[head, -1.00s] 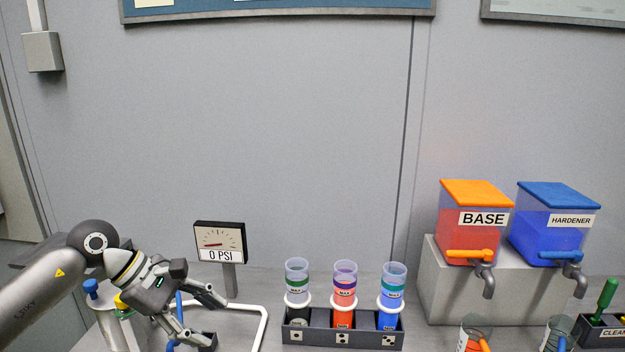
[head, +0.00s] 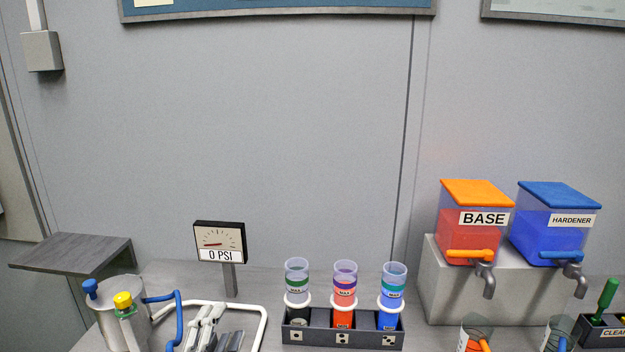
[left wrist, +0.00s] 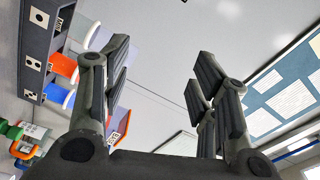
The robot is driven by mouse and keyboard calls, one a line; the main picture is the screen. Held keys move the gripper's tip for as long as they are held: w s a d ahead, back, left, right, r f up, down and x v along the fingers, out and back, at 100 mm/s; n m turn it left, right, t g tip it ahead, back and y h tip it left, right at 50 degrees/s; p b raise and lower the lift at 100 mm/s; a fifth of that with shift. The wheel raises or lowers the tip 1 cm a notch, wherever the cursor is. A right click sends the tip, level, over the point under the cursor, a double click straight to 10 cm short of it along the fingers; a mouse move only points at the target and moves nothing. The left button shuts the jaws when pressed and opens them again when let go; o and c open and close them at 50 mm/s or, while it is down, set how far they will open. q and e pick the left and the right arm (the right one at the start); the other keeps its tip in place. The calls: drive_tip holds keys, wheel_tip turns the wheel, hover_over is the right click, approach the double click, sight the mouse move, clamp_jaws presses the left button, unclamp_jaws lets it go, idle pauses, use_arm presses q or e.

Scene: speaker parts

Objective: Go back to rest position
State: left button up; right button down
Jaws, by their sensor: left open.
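My left gripper (head: 213,330) shows at the bottom edge of the head view, partly cut off, below the pressure gauge. In the left wrist view its two fingers (left wrist: 160,68) stand apart with nothing between them. Behind them that view shows the grey wall, the dark rack (left wrist: 38,45) with its cups at the left, and a posted board at the right. My right gripper is not in view.
A metal pot (head: 121,315) with blue and yellow knobs stands left, near the gauge (head: 219,242) reading 0 PSI. The cup rack (head: 342,336) stands in the middle. Base (head: 470,235) and hardener (head: 548,235) dispensers stand right, with a cleaning tray (head: 600,335) beside them.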

use_arm(q)
drive_tip(key=s+a+f+n+g+y, duration=0.35)
drive_tip(key=s+f+n+g, duration=0.2)
drive_tip(key=f, duration=0.55)
drive_tip(key=s+f+n+g+h, duration=0.1)
drive_tip(key=s+f+n+g, duration=0.4)
drive_tip(key=s, duration=0.6)
drive_tip(key=s+f+n+g, duration=0.35)
drive_tip(key=s+f, duration=0.35)
drive_tip(key=s, duration=0.4)
wheel_tip(320, 180, down, 25)
drive_tip(key=s+m+g, duration=0.1)
drive_tip(key=g, duration=0.1)
drive_tip(key=s+a+f+g, duration=0.1)
drive_tip(key=s+a+f, duration=0.2)
drive_tip(key=s+f, duration=1.4)
drive_tip(key=shift+s+a+f, duration=0.15)
drive_tip(key=shift+s, duration=0.05)
